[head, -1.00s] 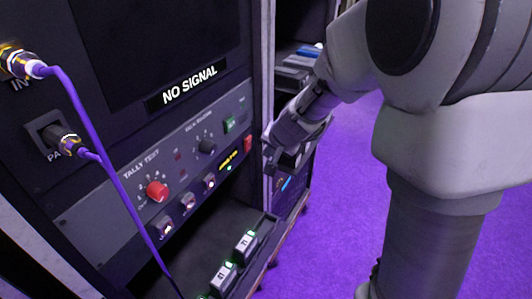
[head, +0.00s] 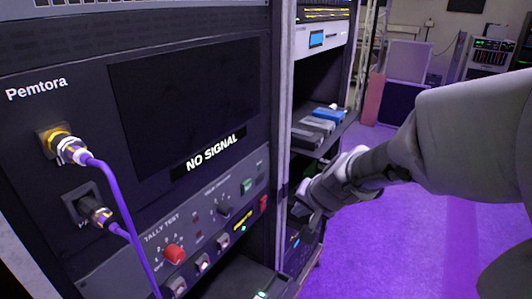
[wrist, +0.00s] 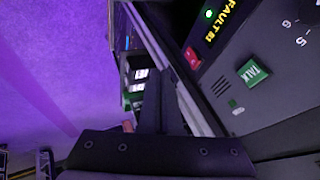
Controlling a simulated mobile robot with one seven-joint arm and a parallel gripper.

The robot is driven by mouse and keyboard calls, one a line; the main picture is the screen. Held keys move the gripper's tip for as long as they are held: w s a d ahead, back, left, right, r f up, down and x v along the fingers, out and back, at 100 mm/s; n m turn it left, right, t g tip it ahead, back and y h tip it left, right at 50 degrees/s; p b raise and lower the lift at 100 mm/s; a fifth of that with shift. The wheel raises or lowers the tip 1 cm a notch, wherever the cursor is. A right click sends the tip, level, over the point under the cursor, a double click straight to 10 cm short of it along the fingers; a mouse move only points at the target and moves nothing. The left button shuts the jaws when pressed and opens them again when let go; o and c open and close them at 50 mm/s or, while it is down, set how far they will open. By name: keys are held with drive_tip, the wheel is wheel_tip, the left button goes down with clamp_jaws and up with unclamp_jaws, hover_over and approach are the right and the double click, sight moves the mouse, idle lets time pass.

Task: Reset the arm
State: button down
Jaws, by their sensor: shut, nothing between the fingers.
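My arm reaches in from the right in the head view. My gripper (head: 303,200) is beside the right edge of the rack panel, apart from the controls as far as I can tell. In the wrist view my gripper (wrist: 153,103) is a dark shut shape with nothing held. The green TALK button (wrist: 254,72) and a red button (wrist: 193,58) lie to its right there. The fingertips are small and dark in the head view.
The rack has a NO SIGNAL screen (head: 185,95), a red knob (head: 174,254) and a purple cable (head: 122,205) plugged in at left. A shelf with grey and blue items (head: 325,118) is behind my gripper. The purple floor (head: 400,240) at right is open.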

drive_tip(key=s+r+n+h+p, duration=0.1)
drive_tip(key=s+r+n, duration=0.2)
drive_tip(key=s, duration=0.7)
drive_tip(key=s+d+r+n+g+h+p, duration=0.1)
drive_tip(key=s+r+n, duration=0.2)
drive_tip(key=s+r, duration=0.5)
drive_tip(key=shift+s+d+n+g+p, duration=0.3)
drive_tip(key=shift+s+p, duration=0.1)
drive_tip(key=shift+s, duration=0.5)
drive_tip(key=shift+a, duration=0.1)
